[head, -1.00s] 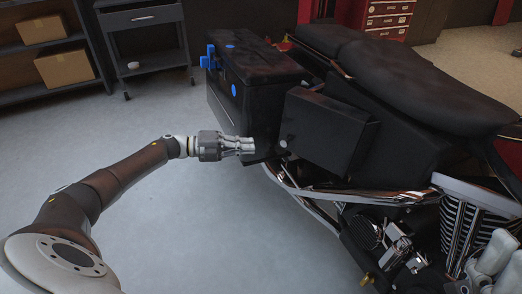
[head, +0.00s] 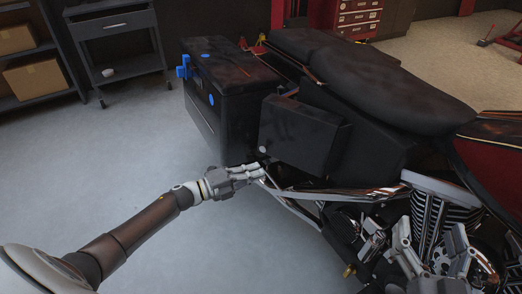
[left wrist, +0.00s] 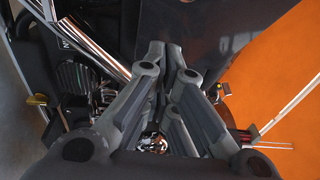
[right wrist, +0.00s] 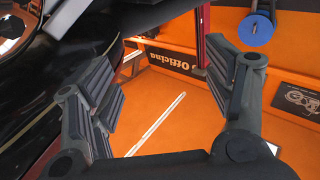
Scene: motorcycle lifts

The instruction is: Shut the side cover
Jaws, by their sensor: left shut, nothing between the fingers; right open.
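The side cover (head: 300,138) is a black panel on the near side of the motorcycle, below the seat. It stands out from the bike at an angle. My left gripper (head: 258,171) is shut and empty, its fingertips just below the cover's lower left corner. I cannot tell whether they touch it. In the left wrist view a dark smooth panel (left wrist: 205,30) lies just beyond the left fingers (left wrist: 168,62). My right gripper (head: 428,240) is open in front of the engine. It also shows open and empty in the right wrist view (right wrist: 155,75).
A black case (head: 235,90) with blue fittings sits at the bike's rear. Chrome tubes (head: 345,193) and the engine (head: 445,210) lie below and right of the cover. The grey floor at left is clear.

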